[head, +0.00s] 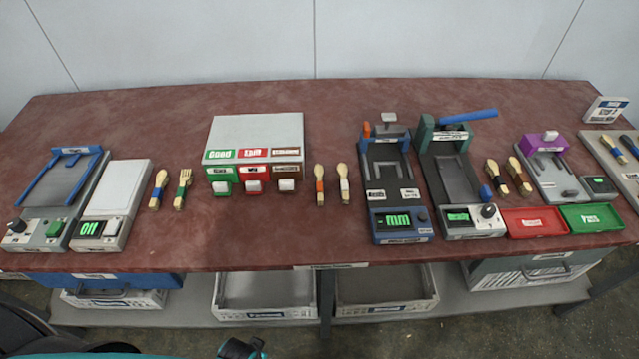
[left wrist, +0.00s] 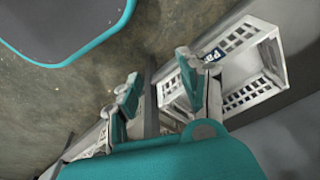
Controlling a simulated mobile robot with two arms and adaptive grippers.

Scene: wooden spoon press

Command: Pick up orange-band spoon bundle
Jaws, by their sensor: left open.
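The orange-band spoon bundle (head: 319,185) lies on the red-brown table, with its pale spoon end toward the back and its darker end toward the front. A white-band bundle (head: 344,183) lies just right of it, close beside it. My left gripper (left wrist: 157,74) is open and empty in the left wrist view, low in front of the table near a white slotted crate (left wrist: 240,75). A small black and teal part of mine shows at the bottom edge of the head view. The spoon bundle is not in the left wrist view. My right gripper is not in view.
Left of the bundle stands a white box with green, red and brown labels (head: 256,130). Right of it is a blue press (head: 386,160), then a green press (head: 447,170). The table front before the bundle is clear. Open crates (head: 268,312) sit on the shelf below.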

